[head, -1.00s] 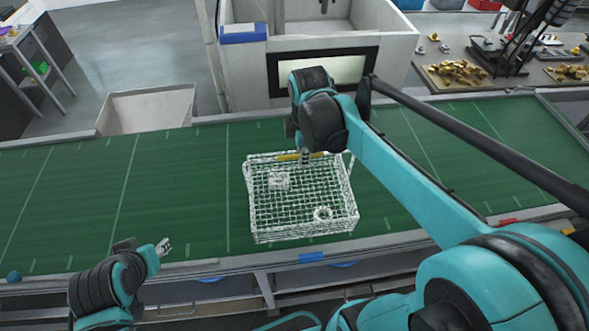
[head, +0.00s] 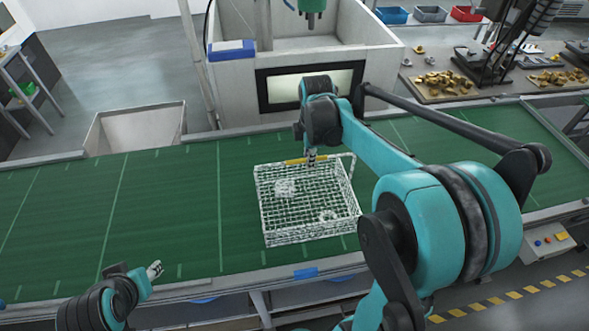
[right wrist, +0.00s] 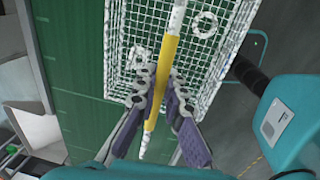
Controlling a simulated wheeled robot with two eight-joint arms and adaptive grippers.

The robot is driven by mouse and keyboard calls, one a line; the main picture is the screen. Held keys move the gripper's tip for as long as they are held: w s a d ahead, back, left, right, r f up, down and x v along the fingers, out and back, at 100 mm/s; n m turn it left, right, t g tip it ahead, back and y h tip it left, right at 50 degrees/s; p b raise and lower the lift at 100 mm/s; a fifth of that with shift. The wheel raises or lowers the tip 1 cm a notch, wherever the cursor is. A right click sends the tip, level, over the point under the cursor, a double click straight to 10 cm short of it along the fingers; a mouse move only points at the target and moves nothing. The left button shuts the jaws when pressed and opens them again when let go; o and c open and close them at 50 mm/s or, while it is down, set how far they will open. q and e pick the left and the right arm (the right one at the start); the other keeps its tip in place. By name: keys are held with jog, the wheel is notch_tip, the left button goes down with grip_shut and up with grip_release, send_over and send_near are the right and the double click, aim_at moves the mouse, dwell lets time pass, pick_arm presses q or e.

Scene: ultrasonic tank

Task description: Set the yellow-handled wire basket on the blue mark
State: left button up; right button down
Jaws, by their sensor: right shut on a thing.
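The white wire basket (head: 308,215) is over the green belt, in the middle of the head view. Its yellow-sleeved handle (right wrist: 168,62) spans the basket in the right wrist view. My right gripper (right wrist: 163,80) is shut on the yellow handle, with a finger on each side of it. I cannot tell whether the basket touches the belt. My left gripper (head: 154,270) is at lower left, apart from the basket; its finger opening is unclear.
Two pale parts lie in the basket, one ring-shaped (right wrist: 204,24). A grey tank (head: 305,85) with a dark-framed window stands behind the belt. An empty pale bin (head: 135,128) is at back left. The belt left of the basket (head: 170,210) is clear.

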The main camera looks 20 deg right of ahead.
jog(key=w+a+f, duration=0.2)
jog(key=w+f, duration=0.2)
jog(key=f, duration=0.3)
jog(key=shift+a, duration=0.25)
jog(key=c, duration=1.6)
grip_release()
